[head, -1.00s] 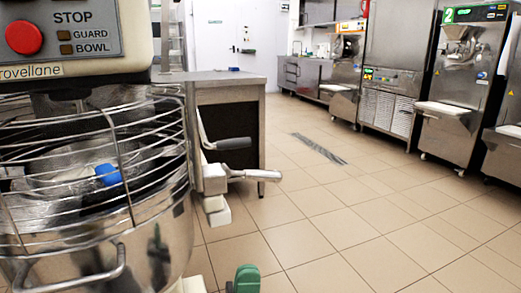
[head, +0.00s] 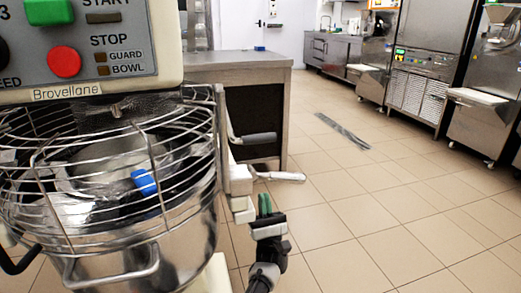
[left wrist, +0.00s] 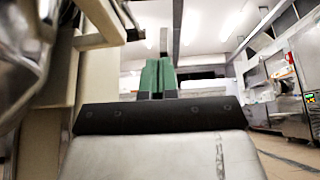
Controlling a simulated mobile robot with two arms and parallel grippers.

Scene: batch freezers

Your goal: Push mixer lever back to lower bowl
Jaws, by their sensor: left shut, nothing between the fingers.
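The mixer (head: 120,82) stands at the left of the head view, with a steel bowl (head: 185,240) under a wire guard. Two levers stick out from its right side: an upper one with a dark grey grip (head: 258,139) and a lower one with a bare metal handle (head: 280,177). I cannot tell which is the bowl lever. My left gripper (head: 264,204), with green fingers, is shut and empty, just below the metal handle and apart from it in the picture. The fingers (left wrist: 157,77) also show in the left wrist view. My right gripper is out of view.
A steel table (head: 235,66) stands behind the mixer. Steel freezer machines (head: 420,75) line the right side. The tiled floor between is open, with a drain grate (head: 342,130) in it. A blue object (head: 144,182) shows at the bowl guard.

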